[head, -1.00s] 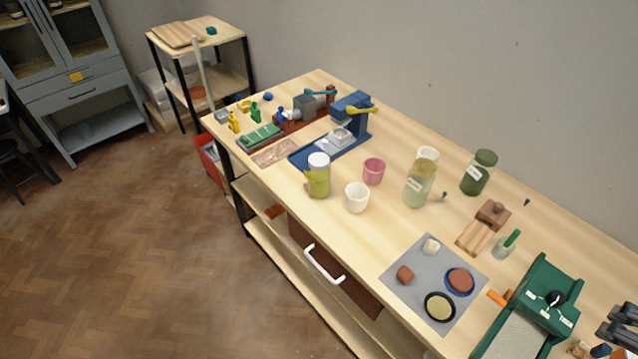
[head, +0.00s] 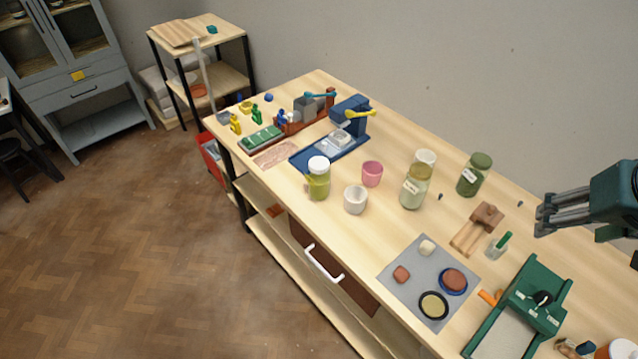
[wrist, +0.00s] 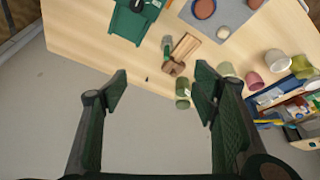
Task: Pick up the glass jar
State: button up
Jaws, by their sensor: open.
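Three lidded jars stand upright on the wooden bench; I cannot tell which one the task means. A dark green jar with a label (head: 473,176) is nearest the wall. A pale green labelled jar (head: 413,192) stands left of it. A yellow-green jar with a white lid (head: 318,180) is further left. My gripper (head: 543,215) is at the right in the head view, above the bench's wall side, apart from the jars. In the wrist view my gripper (wrist: 161,95) is open and empty. A green jar (wrist: 182,90) shows beyond its fingers, near the right one.
A white cup (head: 355,200) and a pink cup (head: 372,174) stand among the jars. A wooden block tool (head: 478,228), a grey mat (head: 392,290) and a green machine (head: 530,290) lie nearer. A blue stand (head: 345,130) is at the far end.

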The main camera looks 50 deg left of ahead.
jog(key=w+a+r+n+g+p, duration=0.1)
jog(key=w+a+n+p, duration=0.1)
jog(key=a, duration=0.7)
jog(key=w+a+r+n+g+p, duration=0.1)
jog(key=a+n, duration=0.1)
jog(key=a, duration=0.7)
jog(key=n+g+h+p, duration=0.2)
jog(key=n+g+p, duration=0.1)
jog(key=n+p, duration=0.45)
send_over(321, 163)
notch_tip(321, 163, down, 10)
jog(key=shift+n, duration=0.45)
notch_tip(321, 163, down, 10)
jog(key=shift+b, duration=0.35)
jog(key=shift+f, duration=0.35)
jog(key=shift+f, duration=0.1)
jog(key=shift+f, duration=1.15)
jog(key=shift+f, duration=0.1)
jog(key=shift+s+a+f+p, duration=0.1)
jog(key=shift+a+f+p, duration=0.05)
jog(key=shift+f, duration=1.1)
jog(key=shift+s+a+f+p, duration=0.1)
jog(key=shift+f+p, duration=0.05)
jog(key=shift+f, duration=1.1)
